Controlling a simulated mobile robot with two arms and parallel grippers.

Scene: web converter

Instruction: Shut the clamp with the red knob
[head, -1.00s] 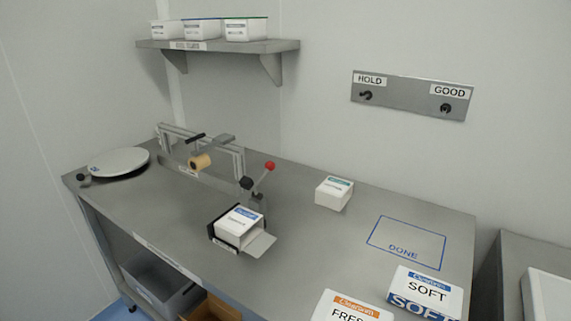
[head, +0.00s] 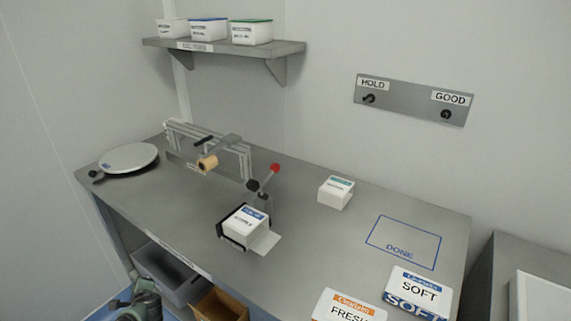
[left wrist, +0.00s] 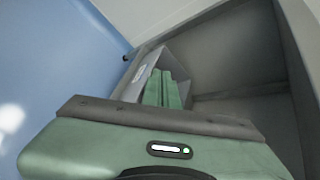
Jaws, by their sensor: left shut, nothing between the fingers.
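The clamp (head: 260,194) stands at the middle of the steel table in the head view. Its lever slants up to the right and ends in a red knob (head: 275,168). A white box with a blue label (head: 243,226) sits in a dark holder just in front of the clamp. My left gripper, green, shows in the left wrist view with its fingers (left wrist: 165,90) together and empty, over a grey bin. Part of my green left arm is at the bottom left of the head view, low beside the table and far from the clamp. My right gripper is not in view.
A roller frame (head: 207,150) and a round white plate (head: 128,158) are to the left. A white box (head: 335,192) stands to the right. SOFT (head: 420,287) and FRESH (head: 348,306) boxes are at the front right. A grey bin (head: 170,278) is below the table.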

